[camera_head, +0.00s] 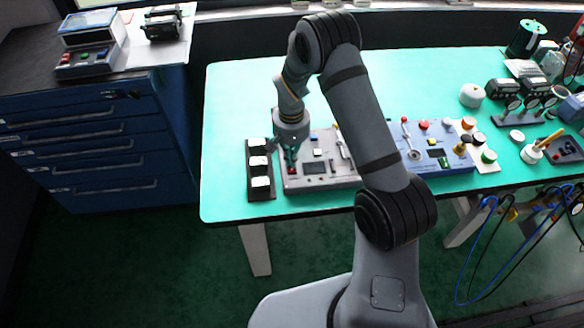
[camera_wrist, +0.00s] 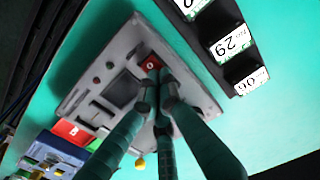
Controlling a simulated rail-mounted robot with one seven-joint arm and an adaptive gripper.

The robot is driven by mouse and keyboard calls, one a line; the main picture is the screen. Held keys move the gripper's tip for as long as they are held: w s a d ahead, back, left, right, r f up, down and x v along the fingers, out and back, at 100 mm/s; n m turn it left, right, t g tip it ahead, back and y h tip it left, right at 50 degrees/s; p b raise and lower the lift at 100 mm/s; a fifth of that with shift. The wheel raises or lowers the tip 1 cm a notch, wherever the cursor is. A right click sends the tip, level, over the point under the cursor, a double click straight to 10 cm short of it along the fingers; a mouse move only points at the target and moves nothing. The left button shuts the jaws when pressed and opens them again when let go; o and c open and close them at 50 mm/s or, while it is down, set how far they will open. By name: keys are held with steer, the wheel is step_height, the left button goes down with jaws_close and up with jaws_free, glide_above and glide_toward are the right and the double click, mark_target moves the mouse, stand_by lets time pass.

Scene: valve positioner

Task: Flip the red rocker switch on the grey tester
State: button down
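The grey tester (camera_head: 318,183) lies on the green table, with my gripper above its left end. In the wrist view the tester's grey panel (camera_wrist: 112,60) runs diagonally, with a dark screen and small knobs. The red rocker switch (camera_wrist: 150,63) shows a white mark near the panel's edge. It also shows as a small red patch (camera_head: 292,170) in the head view. My gripper (camera_wrist: 158,78) points down with its fingertips drawn together and nothing seen between them. The tips are right beside the switch and partly overlap it. I cannot tell whether they touch it.
A black rack with white numbered labels (camera_wrist: 230,43) stands close beside the tester; it is left of it in the head view (camera_head: 252,191). A blue device (camera_head: 440,150) with a red button stands to the right. The table's front edge is near the tester.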

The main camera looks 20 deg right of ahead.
steer(key=shift+s, duration=0.1)
steer(key=shift+r+p, duration=2.3)
steer(key=shift+r, duration=1.15)
steer(key=shift+f, duration=0.1)
